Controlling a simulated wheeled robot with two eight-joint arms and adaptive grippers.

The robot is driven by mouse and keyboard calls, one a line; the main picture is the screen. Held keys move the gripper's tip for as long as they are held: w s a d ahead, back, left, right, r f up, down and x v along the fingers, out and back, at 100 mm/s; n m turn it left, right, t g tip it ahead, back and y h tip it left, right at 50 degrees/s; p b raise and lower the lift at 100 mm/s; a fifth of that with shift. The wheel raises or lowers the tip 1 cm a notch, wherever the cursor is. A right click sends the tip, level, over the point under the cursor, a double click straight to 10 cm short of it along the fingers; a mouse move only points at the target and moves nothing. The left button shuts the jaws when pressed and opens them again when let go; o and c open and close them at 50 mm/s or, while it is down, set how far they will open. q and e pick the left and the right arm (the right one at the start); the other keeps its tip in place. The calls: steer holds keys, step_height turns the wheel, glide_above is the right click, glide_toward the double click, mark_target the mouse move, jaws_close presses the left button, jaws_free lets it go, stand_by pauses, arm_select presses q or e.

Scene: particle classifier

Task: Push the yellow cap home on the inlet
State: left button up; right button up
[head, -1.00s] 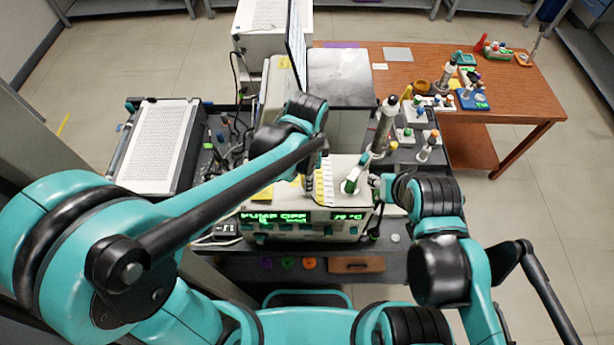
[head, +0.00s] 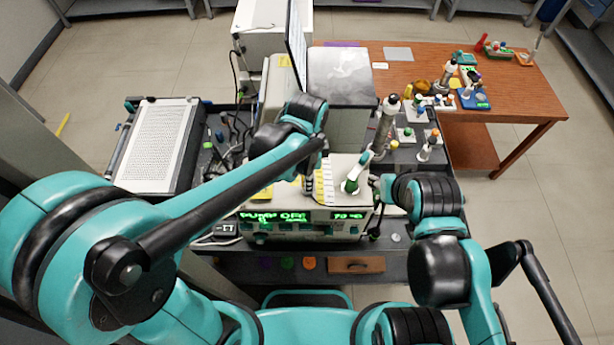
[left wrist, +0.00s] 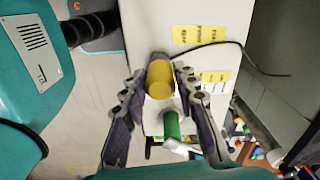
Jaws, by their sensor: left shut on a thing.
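The yellow cap (left wrist: 159,82) sits between the two fingers of my left gripper (left wrist: 160,75) in the left wrist view, and the gripper is shut on it. Part of the cap's far end is hidden, and I cannot make out the inlet or how deep the cap sits. In the head view my left gripper (head: 309,182) reaches down at the instrument (head: 300,232), and the cap cannot be made out. My right arm comes in at the right side of the instrument. Its gripper (head: 383,188) is mostly hidden by its wrist.
A green part (head: 350,186) with a pale tip stands on the instrument's top, just right of my left gripper. It also shows in the left wrist view (left wrist: 171,124). The instrument's display reads PUMP OFF. Several vials and holders stand to the right. A wooden table (head: 520,95) lies behind.

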arm_select(q)
steer(key=shift+f+b, duration=1.2)
steer(key=shift+f, duration=0.2)
steer(key=o, duration=1.1)
step_height(320, 180, up, 12)
steer(key=shift+r, duration=0.1)
